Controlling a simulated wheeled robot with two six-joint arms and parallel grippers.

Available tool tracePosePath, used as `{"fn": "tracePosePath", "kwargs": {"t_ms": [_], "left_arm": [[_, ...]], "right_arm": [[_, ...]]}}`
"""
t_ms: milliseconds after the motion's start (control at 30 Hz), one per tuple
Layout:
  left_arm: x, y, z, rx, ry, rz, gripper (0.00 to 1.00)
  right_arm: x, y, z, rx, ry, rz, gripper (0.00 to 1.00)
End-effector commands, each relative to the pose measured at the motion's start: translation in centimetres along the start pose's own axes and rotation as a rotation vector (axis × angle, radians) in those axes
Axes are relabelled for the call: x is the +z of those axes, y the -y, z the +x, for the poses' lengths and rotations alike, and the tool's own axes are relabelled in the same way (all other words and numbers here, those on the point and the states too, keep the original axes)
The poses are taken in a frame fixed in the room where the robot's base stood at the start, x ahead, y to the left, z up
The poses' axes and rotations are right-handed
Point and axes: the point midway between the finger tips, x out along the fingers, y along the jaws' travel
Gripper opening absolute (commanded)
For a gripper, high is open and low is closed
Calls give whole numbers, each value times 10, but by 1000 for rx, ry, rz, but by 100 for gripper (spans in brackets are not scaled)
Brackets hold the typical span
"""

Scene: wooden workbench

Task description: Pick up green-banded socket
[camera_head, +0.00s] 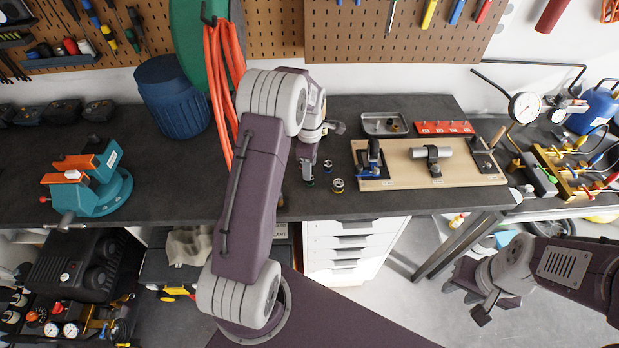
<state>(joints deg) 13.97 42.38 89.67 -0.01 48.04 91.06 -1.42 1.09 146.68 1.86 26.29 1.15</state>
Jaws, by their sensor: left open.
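A small socket with a dark, greenish band (309,183) stands on the dark bench top, partly hidden by a finger of my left gripper. My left gripper (322,152) is open, its fingers spread, with one fingertip just above or beside this socket; I cannot tell whether they touch. A yellow-banded socket (338,186) stands to the right, and another small dark socket (328,166) stands a little behind. My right gripper (465,301) hangs low at the right, away from the bench top, with its fingers apart and nothing visible between them.
A wooden fixture board (400,178) with clamps lies right of the sockets. Behind it are a metal tray (384,122) and a red rail (444,128). A teal vise (95,185) and blue bin (178,105) stand left. The bench's front edge is close to the sockets.

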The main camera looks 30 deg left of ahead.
Motion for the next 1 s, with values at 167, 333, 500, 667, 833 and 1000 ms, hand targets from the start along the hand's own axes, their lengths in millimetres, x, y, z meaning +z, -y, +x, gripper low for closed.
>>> {"fn": "tracePosePath", "kwargs": {"t_ms": [167,333,500,667,833,1000], "left_arm": [[1,1,7,-1,0,1,46],[3,5,36,-4,0,1,46],[2,4,54,1,0,1,46],[2,3,55,2,0,1,46],[3,3,55,2,0,1,5],[3,3,55,2,0,1,0]], "right_arm": [[0,0,-4,0,0,0,36],[-2,0,-18,0,0,0,36],[-2,0,-20,0,0,0,36],[-2,0,-19,0,0,0,36],[-2,0,-19,0,0,0,36],[-2,0,-19,0,0,0,36]]}}
